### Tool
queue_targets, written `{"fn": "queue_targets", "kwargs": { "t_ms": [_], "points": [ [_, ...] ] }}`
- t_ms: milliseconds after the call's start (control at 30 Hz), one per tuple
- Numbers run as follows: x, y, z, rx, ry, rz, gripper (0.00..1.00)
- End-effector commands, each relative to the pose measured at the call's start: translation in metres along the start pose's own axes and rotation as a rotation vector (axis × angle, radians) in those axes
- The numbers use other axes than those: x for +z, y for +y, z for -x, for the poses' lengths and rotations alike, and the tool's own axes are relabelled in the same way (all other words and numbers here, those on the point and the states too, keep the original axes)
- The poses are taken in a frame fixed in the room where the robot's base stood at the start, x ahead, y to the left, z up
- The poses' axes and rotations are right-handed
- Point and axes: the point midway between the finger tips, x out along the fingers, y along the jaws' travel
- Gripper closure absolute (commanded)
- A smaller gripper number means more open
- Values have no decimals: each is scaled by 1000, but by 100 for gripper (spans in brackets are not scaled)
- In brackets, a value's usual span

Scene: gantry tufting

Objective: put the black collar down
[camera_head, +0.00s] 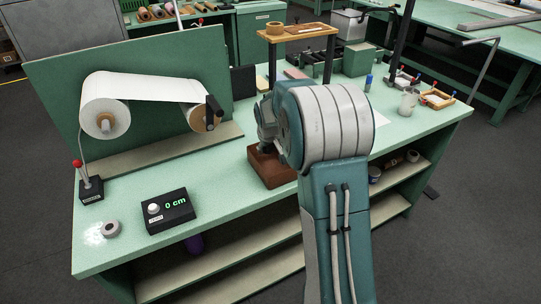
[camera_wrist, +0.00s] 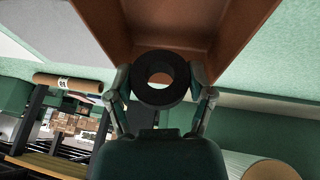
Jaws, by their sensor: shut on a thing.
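The black collar (camera_wrist: 162,97) is a thick dark ring with a round hole, low in the middle of the wrist view. My gripper (camera_wrist: 161,79) is shut on it, with one finger on each side. A brown box (camera_wrist: 245,35) with an open side shows around and beyond the collar. I cannot tell whether the collar touches the box. In the head view the brown box (camera_head: 268,172) sits on the green bench, partly behind my arm. My wrist is just above it there, and the collar and fingers are hidden.
The green bench (camera_head: 240,190) carries a white roll (camera_head: 105,107) on a stand at the left. A black display box (camera_head: 168,211) reading 0 cm, a grey ring (camera_head: 112,229) and a red-knobbed lever (camera_head: 88,182) stand at front left. A wooden-topped stand (camera_head: 296,32) is behind.

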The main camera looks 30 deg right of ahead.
Motion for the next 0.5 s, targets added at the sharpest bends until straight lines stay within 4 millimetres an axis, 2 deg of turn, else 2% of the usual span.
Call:
{"fn": "queue_targets", "kwargs": {
  "t_ms": [267,400,500],
  "points": [
    [-1,7,-24,0,-2,-1,79],
    [8,3,-45,-1,-1,0,79],
    [10,3,-50,-2,1,-1,79]
  ]
}}
